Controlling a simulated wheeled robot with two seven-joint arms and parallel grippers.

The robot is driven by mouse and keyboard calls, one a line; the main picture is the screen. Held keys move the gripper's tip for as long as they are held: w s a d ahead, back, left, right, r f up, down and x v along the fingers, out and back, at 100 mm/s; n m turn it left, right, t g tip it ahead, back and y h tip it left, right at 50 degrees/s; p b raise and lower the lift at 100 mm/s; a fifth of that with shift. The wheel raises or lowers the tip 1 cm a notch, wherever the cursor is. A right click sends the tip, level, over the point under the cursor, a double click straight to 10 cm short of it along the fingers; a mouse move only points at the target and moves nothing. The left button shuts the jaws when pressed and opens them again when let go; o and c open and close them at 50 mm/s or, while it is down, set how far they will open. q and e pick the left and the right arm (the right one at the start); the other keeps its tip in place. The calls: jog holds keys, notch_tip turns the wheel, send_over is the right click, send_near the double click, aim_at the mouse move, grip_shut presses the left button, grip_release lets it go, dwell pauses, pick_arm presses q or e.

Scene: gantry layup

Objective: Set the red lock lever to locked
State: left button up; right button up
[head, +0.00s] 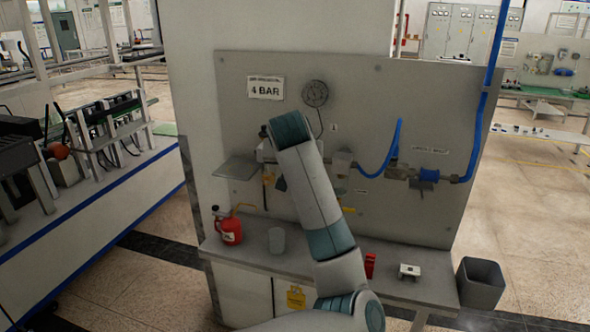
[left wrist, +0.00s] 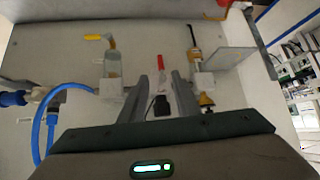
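A small red lever (left wrist: 181,61) shows on the pale panel in the left wrist view, just beyond my left fingertips. Whether it touches a finger, and which position it is set to, I cannot tell. My left gripper (left wrist: 167,76) is open, with a gap between its two grey fingers and nothing held. In the head view my arm stands in front of the panel (head: 440,90) and hides the lever and gripper. My right gripper is in neither view.
In the left wrist view, white fittings stand either side of the fingers, left (left wrist: 112,88) and right (left wrist: 203,84). A blue hose (head: 371,171) loops right of my arm. A red can (head: 229,230) and grey cup (head: 277,240) stand on the bench (head: 420,290) below.

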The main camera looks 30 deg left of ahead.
pick_arm(q)
jog(key=shift+b+v, duration=0.6)
jog(key=shift+v, duration=2)
